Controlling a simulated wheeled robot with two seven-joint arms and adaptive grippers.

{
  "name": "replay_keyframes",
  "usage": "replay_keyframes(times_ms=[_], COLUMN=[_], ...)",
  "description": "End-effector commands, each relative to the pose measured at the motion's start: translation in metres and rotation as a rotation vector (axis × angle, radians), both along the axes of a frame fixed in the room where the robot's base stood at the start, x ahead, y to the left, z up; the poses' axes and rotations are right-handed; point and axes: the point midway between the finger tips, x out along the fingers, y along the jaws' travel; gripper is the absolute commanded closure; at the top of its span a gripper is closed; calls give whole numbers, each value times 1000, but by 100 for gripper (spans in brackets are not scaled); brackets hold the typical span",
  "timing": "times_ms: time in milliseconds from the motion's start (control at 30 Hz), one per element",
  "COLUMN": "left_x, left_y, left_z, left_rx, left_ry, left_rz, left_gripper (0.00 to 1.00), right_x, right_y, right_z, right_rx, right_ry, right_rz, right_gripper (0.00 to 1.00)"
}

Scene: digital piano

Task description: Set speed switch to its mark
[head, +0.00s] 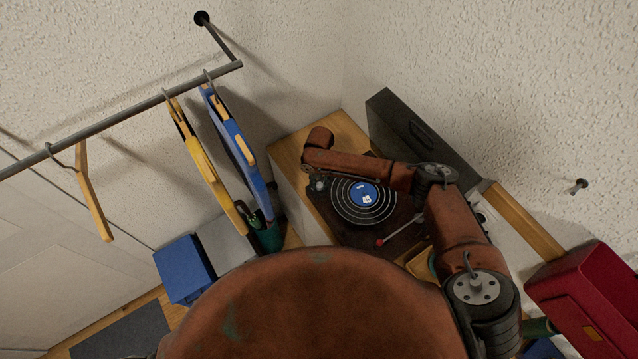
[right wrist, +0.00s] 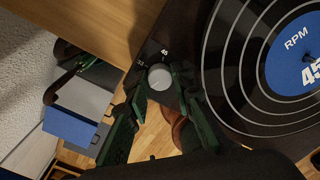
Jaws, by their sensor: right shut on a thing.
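The record player (head: 342,233) is a dark deck with a black record (head: 345,207), whose blue label reads 45; the label also shows in the right wrist view (right wrist: 295,55). The speed switch (right wrist: 160,77) is a round pale knob at the deck's corner, with small 33 and 45 marks printed beside it. My right gripper (right wrist: 160,84) has its dark green fingers on both sides of the knob and is shut on it. In the head view, my right gripper (head: 317,184) is at the deck's left corner. I cannot make out the knob's pointer. My left gripper is out of view.
A tone arm with a red tip (head: 380,242) lies at the deck's near side. A dark raised panel (head: 410,125) stands behind. Blue and yellow hangers (head: 232,140) hang from a rail on the left. A red case (head: 590,300) is at the right.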

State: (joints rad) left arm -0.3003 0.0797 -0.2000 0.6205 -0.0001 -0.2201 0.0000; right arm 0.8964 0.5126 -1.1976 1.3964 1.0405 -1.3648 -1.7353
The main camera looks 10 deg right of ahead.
Motion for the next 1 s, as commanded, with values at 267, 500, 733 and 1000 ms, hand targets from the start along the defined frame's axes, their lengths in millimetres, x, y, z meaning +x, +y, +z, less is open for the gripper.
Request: replay_keyframes(times_ms=[267, 500, 733, 1000], left_x=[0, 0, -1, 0], left_y=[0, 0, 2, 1], left_z=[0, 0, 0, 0], left_rx=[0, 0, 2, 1], left_ry=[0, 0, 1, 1], left_rz=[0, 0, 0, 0], left_gripper=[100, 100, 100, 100], right_x=[-2, -1, 0, 0], right_y=[1, 0, 0, 0], right_z=[-2, -1, 5, 54], right_rx=[1, 0, 1, 1], right_ry=[4, 2, 0, -1], right_rz=[1, -1, -1, 0], right_gripper=[68, 61, 61, 61])
